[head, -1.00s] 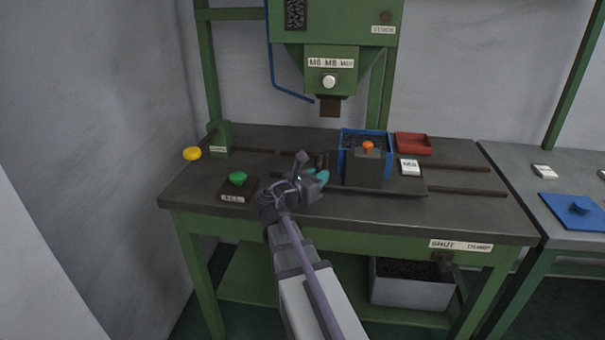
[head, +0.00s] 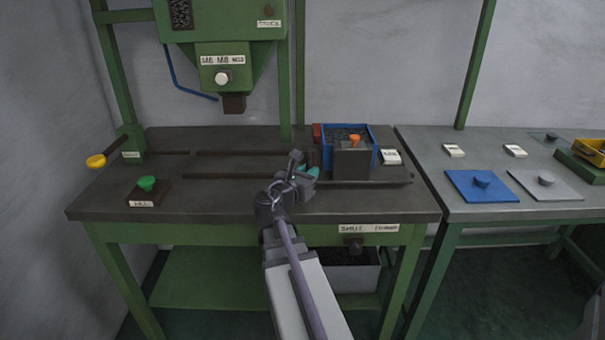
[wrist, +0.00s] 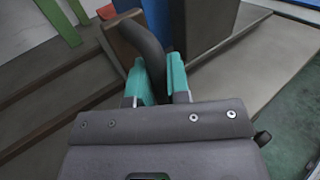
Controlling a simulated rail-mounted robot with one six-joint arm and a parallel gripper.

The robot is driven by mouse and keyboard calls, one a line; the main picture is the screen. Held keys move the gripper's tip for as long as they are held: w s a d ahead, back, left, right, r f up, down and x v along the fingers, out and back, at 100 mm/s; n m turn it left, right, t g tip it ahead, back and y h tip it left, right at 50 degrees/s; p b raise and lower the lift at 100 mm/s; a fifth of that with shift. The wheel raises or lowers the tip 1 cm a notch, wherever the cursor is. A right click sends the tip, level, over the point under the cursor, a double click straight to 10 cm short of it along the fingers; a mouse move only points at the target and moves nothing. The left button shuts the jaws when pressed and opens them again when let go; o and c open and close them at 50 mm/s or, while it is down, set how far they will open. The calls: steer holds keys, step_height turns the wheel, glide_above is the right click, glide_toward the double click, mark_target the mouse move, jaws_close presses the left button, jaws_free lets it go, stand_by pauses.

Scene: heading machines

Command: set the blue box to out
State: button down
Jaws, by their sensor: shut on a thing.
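The blue box (head: 327,150), open-topped with dark small pieces inside, stands on a dark sliding plate (head: 400,181) on the bench, well right of the green machine's spout (head: 234,103). A grey block (head: 352,163) with an orange knob (head: 354,139) stands at its front. My gripper (head: 308,173) is left of the block, low over the bench. In the wrist view, my teal fingers (wrist: 159,80) are shut on a dark curved handle (wrist: 146,45) beside the grey block. The blue box shows at the top of that view (wrist: 155,18). The handle's lower end is hidden by my fingers.
A green button (head: 147,184) and yellow-knobbed lever (head: 97,161) are at left. The right-hand bench holds blue (head: 470,190) and grey (head: 560,185) plates.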

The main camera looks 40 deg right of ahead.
steer(key=shift+s+d, duration=0.2)
steer(key=shift+s, duration=0.1)
steer(key=c, duration=1.1)
jaws_free()
steer(key=shift+s+d, duration=0.1)
steer(key=shift+d, duration=0.05)
steer(key=a, duration=0.3)
steer(key=s+a, duration=0.1)
steer(key=a, duration=0.3)
steer(key=shift+s+a, duration=0.2)
steer(key=shift+a, duration=0.05)
steer(key=shift+r, duration=0.1)
